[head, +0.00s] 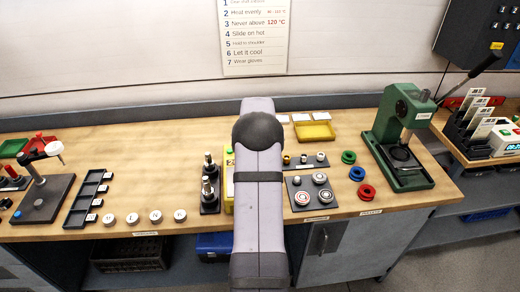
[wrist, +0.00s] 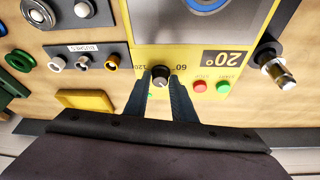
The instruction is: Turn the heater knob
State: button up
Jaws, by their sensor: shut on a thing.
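The heater is a yellow box. In the wrist view its yellow front panel (wrist: 245,93) carries a dark round knob (wrist: 160,82) with a pale pointer mark, between scale marks that include 60 and 120. My gripper (wrist: 160,76) has its two dark fingers on either side of the knob, shut on it. A display (wrist: 222,58) on the panel reads 20°, upside down in this view. In the head view my arm covers most of the heater; only a yellow strip (head: 228,195) shows, and the knob and fingertips are hidden.
A red button (wrist: 200,87) and a green button (wrist: 223,87) sit close beside one finger. A metal fitting (wrist: 275,68) stands beyond them. A plate of bushes (wrist: 85,60) and a yellow tray (wrist: 86,100) lie on the other side. A green press (head: 402,135) stands at the right.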

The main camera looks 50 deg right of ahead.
jog(key=o, duration=1)
jog(key=shift+r, duration=0.1)
jog(key=shift+b+v, duration=1.55)
jog(key=shift+v, duration=2.05)
jog(key=w+a+r+n+y+p, duration=0.2)
jog(key=a+n+p, duration=0.3)
jog(key=a, duration=2.1)
jog(key=s+a+n+g+p, duration=0.1)
jog(key=s+a+n, duration=0.1)
jog(key=s+a, duration=0.3)
jog(key=s+a+n+y+p, duration=0.1)
jog(key=s+a+n, duration=0.1)
jog(key=s+a, duration=0.4)
jog(key=s+a+f+n+g+p, duration=0.1)
jog(key=s+a+n, duration=0.1)
jog(key=s+a, duration=0.4)
jog(key=shift+a+g+y+p, duration=0.3)
jog(key=shift+a+p, duration=0.05)
jog(key=shift+a, duration=1.1)
